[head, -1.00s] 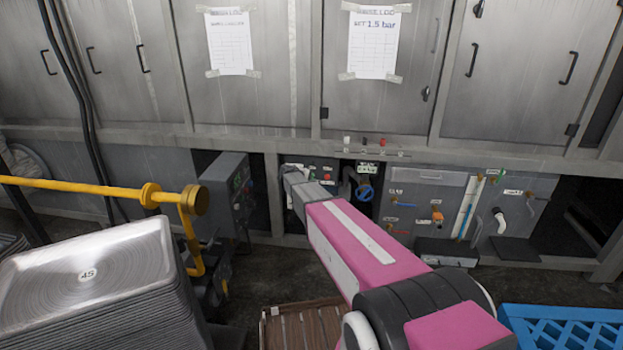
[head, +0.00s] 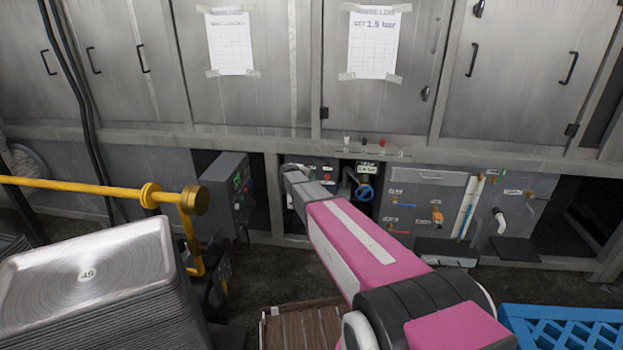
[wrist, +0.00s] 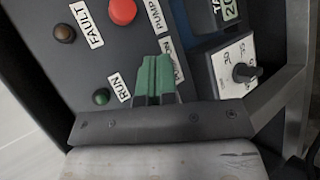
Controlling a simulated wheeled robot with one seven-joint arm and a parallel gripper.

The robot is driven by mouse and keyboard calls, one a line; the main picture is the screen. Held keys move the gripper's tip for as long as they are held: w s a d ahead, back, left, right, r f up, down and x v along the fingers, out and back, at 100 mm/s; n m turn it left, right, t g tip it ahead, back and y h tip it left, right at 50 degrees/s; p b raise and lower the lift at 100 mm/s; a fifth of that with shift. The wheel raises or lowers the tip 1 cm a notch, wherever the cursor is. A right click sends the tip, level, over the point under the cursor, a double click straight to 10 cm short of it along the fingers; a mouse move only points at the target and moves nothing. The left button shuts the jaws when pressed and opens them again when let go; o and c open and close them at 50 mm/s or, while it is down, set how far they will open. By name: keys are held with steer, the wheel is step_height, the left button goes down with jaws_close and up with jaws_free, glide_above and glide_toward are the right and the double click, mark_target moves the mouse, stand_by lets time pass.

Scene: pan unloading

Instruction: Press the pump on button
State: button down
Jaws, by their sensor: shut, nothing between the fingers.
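A dark control panel (wrist: 70,70) fills much of the wrist view, tilted in the picture. It has a red button (wrist: 122,11), a brown lamp (wrist: 64,33) by a FAULT label and a small green lamp (wrist: 101,97) by a RUN label. My gripper (wrist: 155,62) has green fingertips pressed together, with nothing between them. They point at the panel beside a partly covered label (wrist: 176,62). The pump on button is not visible; the fingertips cover that part of the panel. I cannot tell whether they touch. In the head view my arm hides the fingertips.
A dial box (wrist: 240,65) stands right of the panel in the wrist view, near a grey metal frame bar (wrist: 275,100). In the head view a grey control box (head: 226,190), a yellow pipe (head: 80,186) and stacked trays (head: 95,270) are left; a blue crate (head: 565,325) is front right.

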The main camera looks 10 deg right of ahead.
steer(key=shift+w+d, duration=0.2)
steer(key=shift+w, duration=0.3)
stand_by(0.7)
steer(key=shift+s, duration=0.2)
steer(key=shift+s+a, duration=0.3)
steer(key=shift+s, duration=0.4)
steer(key=shift+s, duration=0.15)
steer(key=shift+s+a, duration=0.25)
steer(key=shift+s, duration=0.5)
steer(key=shift+s+a, duration=0.25)
steer(key=shift+s, duration=0.5)
steer(key=shift+s+a, duration=0.25)
steer(key=shift+s, duration=0.5)
steer(key=shift+s, duration=0.1)
